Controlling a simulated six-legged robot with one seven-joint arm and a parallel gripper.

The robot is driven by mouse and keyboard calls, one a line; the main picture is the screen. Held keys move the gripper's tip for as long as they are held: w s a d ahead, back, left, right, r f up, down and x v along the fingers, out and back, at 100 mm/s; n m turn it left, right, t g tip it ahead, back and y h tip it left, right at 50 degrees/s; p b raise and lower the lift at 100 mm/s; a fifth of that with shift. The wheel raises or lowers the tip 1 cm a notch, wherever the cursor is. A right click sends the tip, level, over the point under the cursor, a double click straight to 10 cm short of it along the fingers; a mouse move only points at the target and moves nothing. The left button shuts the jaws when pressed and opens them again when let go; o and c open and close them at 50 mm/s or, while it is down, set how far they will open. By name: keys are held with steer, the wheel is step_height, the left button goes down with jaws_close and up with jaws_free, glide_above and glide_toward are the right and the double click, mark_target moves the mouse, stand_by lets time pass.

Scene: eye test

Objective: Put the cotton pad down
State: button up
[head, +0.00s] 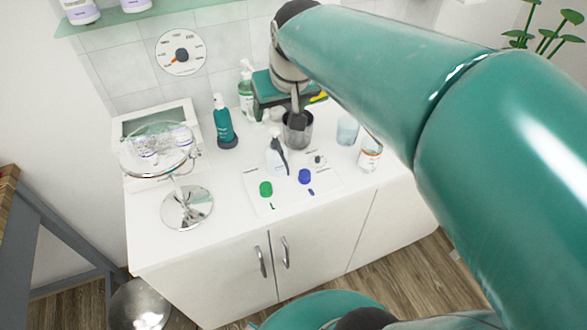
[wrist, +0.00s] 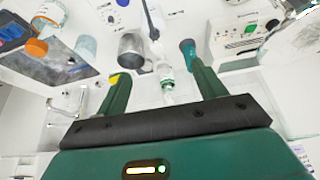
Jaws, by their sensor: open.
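I cannot make out a cotton pad in either view. My gripper (head: 288,100) is over the back of the white counter (head: 225,215) in the head view, partly hidden by my arm. In the wrist view my gripper (wrist: 160,82) shows two green fingers spread wide apart, with nothing held between them. Beyond the fingers are a grey metal cup (wrist: 132,48) and a bottle with a green band (wrist: 165,76), both apart from the fingers as far as I can see. The cup (head: 297,138) stands below my gripper in the head view.
A glass (head: 347,130) and an orange-marked jar (head: 370,155) stand right. The front counter edge is clear.

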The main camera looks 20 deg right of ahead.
steer(key=s+a+f, duration=0.1)
steer(key=s+f, duration=0.1)
steer(key=s, duration=0.5)
steer(key=s+a+f, duration=0.1)
steer(key=s+f, duration=0.1)
steer(key=s, duration=0.5)
steer(key=shift+a+f, duration=0.3)
steer(key=shift+f, duration=0.1)
